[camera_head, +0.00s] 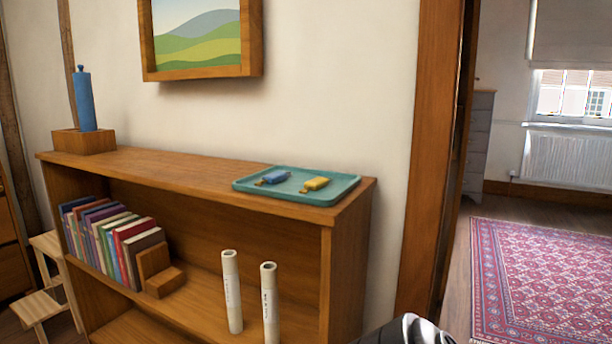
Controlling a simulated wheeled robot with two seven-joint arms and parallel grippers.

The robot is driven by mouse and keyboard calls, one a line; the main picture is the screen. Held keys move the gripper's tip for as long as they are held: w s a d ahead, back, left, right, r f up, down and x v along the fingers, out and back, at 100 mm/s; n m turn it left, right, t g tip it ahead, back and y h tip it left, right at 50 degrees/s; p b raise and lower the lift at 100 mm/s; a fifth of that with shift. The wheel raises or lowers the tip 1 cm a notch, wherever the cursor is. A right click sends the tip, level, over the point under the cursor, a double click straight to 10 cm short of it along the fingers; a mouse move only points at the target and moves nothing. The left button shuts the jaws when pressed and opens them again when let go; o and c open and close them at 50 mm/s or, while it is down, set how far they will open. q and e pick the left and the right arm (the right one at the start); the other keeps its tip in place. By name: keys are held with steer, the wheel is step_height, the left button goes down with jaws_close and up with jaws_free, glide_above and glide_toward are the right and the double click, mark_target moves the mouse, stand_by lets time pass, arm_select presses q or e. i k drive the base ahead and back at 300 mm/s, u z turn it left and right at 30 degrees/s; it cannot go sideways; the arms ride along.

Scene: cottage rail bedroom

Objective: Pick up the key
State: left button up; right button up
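Two small key-like items lie on a teal tray (242,187) on top of the wooden bookshelf. One is blue (275,176) with a small brownish end, on the left. The other is yellow (316,184) with a brownish end, on the right. They lie apart from each other, and which one is the task's key I cannot tell. Neither gripper's fingers are in view. Only a dark grey and black part, probably of my arm, shows at the bottom edge, well below the tray.
The tray is near the right end of the bookshelf (180,178). A blue cylinder (84,100) stands in a wooden block at the far left. Books (112,240) and two white tubes (270,300) occupy the shelf below. A doorway with a patterned rug (545,275) is at right.

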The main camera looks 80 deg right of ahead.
mark_target(273, 178)
steer(key=z, duration=2.05)
